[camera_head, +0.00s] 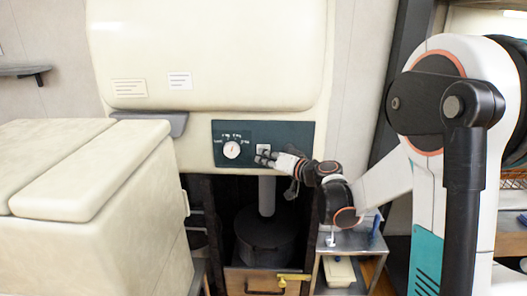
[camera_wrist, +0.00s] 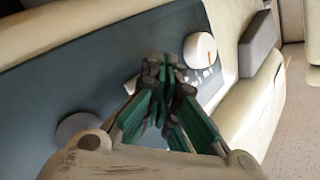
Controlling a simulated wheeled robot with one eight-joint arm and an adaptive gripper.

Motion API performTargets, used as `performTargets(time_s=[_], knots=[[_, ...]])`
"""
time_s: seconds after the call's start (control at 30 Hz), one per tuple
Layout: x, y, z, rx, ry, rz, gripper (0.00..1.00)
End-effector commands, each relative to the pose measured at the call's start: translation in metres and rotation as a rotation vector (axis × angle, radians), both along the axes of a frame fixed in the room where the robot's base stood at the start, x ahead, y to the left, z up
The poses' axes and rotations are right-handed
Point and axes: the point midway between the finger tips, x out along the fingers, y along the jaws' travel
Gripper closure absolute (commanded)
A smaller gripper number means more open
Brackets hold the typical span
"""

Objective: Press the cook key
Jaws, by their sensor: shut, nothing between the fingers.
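A dark teal control panel (camera_head: 289,130) is set in the lower front of a large cream machine. It carries a white round dial (camera_head: 231,149) with small lettering above it. A small pale square key (camera_head: 263,148) sits right of the dial; its label cannot be read. My gripper (camera_head: 260,157) is shut and empty, its fingertips at the key's lower edge in the head view. Contact cannot be told. In the wrist view the shut fingertips (camera_wrist: 165,72) point at the panel (camera_wrist: 85,75), left of the dial (camera_wrist: 200,50).
A cream chest (camera_head: 95,170) stands at the left front. Below the panel is a dark recess with a grey pot (camera_head: 265,238) under a pipe. A metal stand (camera_head: 350,242) with a pale tray (camera_head: 339,272) is at lower right, under my arm.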

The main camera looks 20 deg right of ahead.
Motion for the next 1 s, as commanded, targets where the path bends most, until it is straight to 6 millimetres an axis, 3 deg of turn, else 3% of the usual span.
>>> performTargets(time_s=[0.5, 1.0], knots=[[0.002, -0.001, 0.0, 0.0, 0.0, 0.0, 1.0], [-0.014, 0.004, 0.0, 0.0, 0.0, 0.0, 1.0]])
